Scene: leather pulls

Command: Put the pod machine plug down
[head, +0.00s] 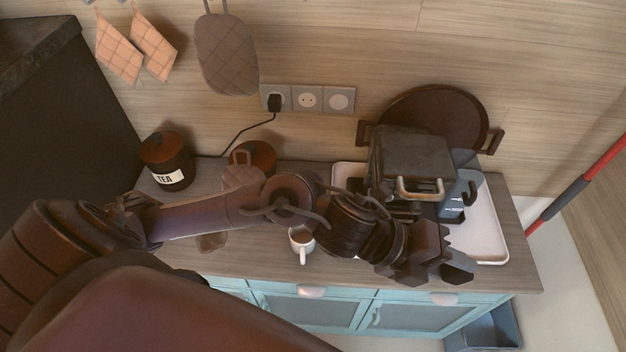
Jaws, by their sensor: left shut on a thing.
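My left arm reaches in from the left across the counter. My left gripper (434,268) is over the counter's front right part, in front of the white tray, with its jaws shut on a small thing. I take this thing to be the pod machine plug; the jaws hide it, so its shape and cord cannot be made out. A dark grey boxy appliance (410,153) with a pale handle stands on the tray behind the gripper; I cannot tell if it is the pod machine. My right gripper is not in view.
A black plug (274,103) with a cord sits in the left wall socket. A white mug (302,243), a tea tin (167,161) and a brown pot (257,156) stand on the counter (505,276). The white tray (487,232) and a round pan (436,112) are at right.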

